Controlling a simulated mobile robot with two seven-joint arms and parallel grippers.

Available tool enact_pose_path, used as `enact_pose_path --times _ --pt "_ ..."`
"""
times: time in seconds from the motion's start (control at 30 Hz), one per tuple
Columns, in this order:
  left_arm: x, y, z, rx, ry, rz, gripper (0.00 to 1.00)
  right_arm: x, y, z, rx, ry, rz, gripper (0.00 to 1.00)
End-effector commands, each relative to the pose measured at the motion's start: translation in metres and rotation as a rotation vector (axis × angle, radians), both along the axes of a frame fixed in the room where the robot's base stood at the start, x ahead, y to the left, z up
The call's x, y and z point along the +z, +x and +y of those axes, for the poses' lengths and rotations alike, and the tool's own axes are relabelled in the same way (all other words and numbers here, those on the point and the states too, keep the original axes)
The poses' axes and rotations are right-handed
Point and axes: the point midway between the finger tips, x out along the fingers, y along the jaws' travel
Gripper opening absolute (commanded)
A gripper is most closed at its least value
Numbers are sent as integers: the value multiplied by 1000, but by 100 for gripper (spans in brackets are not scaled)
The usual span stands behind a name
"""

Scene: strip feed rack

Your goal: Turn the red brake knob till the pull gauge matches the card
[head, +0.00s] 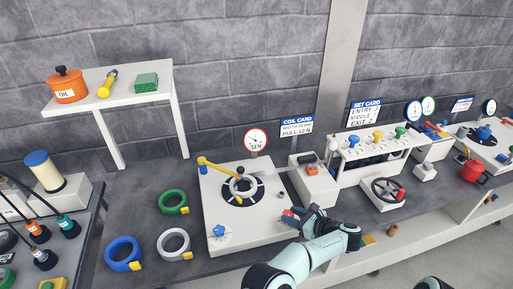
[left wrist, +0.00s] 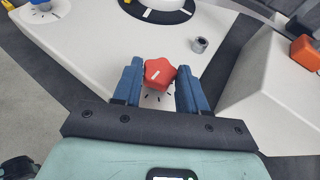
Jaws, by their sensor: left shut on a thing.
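The red brake knob (left wrist: 159,73) is star-shaped with a white pointer line and sits on the white feed unit (head: 252,222) above a ring of dark tick marks. My left gripper (left wrist: 160,82) is shut on the knob, one blue finger on each side. In the head view the left gripper (head: 299,214) partly covers the knob at the unit's front right corner. The pull gauge (head: 255,139) is a red-rimmed dial behind the unit, and it reads 12 N. The coil card (head: 297,127) beside it says PULL 12 N. My right gripper is not seen.
A yellow-armed coil reel (head: 243,187) and a blue knob (head: 219,231) are on the unit. Green (head: 173,202), white (head: 174,243) and blue (head: 123,253) coils lie to its left. A box with an orange switch (head: 310,169) and a handwheel (head: 387,189) stand to the right.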

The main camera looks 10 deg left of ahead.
Motion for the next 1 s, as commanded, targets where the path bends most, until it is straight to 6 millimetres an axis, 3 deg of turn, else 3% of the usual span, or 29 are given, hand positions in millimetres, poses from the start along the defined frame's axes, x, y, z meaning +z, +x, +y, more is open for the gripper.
enact_pose_path --times 0.1,0.13,0.17,0.57,1.0 --pt "5 2 3 4 4 -11 18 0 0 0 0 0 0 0" --pt "5 2 3 4 4 -11 48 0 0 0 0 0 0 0" --pt "5 2 3 4 4 -11 50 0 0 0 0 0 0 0" --pt "6 1 1 1 1 -4 50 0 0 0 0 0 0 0" --pt "39 0 0 1 0 -3 50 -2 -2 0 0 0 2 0"
